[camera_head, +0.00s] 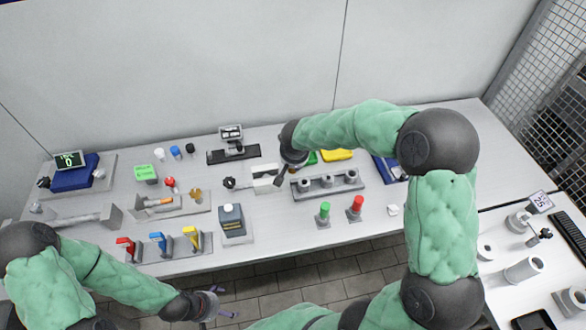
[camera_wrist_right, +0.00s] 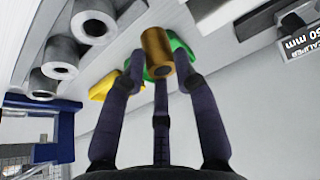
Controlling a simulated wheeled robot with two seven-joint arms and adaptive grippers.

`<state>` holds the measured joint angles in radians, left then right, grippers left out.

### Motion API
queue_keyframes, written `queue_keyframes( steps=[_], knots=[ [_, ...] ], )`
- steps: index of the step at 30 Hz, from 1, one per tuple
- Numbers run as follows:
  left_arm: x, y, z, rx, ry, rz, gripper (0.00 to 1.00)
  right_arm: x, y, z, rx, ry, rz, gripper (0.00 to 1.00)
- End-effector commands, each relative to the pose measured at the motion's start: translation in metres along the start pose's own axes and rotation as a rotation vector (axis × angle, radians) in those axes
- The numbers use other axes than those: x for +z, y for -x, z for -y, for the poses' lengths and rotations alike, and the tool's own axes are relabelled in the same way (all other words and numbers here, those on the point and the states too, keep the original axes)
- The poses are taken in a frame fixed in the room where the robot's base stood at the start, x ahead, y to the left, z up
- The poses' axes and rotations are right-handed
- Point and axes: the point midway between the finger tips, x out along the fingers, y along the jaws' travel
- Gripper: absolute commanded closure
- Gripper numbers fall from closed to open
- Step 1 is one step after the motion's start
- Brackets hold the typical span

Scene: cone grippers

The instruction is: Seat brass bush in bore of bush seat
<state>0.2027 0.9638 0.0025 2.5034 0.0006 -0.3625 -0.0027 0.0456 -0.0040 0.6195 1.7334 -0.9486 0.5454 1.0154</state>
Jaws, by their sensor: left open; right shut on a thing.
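The brass bush (camera_wrist_right: 158,50) is a short gold-brown hollow cylinder. My right gripper (camera_wrist_right: 160,72) is shut on it, with the bush at the fingertips in the right wrist view. In the head view my right gripper (camera_head: 284,174) is above the table, just left of a grey rack (camera_head: 350,191) with three hollow grey cylinders (camera_head: 327,181). The cylinders' dark bores also show at the upper left of the right wrist view (camera_wrist_right: 93,24); I cannot tell which part is the bush seat. My left gripper (camera_head: 207,303) is open and empty, in front of the table's front edge.
A green part and a yellow part (camera_head: 337,155) lie behind the rack. A green (camera_head: 323,213) and a red (camera_head: 356,208) upright piece stand in front of it. My right arm hides part of the table's right side.

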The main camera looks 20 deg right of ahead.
Motion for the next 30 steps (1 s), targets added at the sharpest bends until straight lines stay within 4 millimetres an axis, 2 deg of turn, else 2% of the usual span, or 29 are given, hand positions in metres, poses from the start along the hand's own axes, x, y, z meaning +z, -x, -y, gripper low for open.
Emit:
queue_keyframes(
  steps=[8,15,27,28,30],
  knots=[
    [0.0,-0.003,0.001,0.0,0.0,0.0,0.09,-0.006,-0.019,-0.001,-0.001,-0.001,-0.001,1.0],
    [-0.001,-0.013,0.005,0.0,0.0,0.0,0.09,0.006,-0.046,-0.001,-0.001,-0.001,-0.001,1.0],
    [-0.001,-0.016,0.006,0.0,0.0,0.0,0.09,0.007,-0.049,-0.001,-0.001,-0.001,-0.002,1.0],
    [-0.001,-0.015,0.005,0.0,0.0,0.0,0.09,0.007,-0.049,-0.001,-0.001,-0.001,-0.001,0.61],
    [-0.001,-0.015,0.005,0.0,0.0,0.0,0.09,0.007,-0.048,-0.001,-0.001,-0.001,-0.001,0.6]
  ],
)
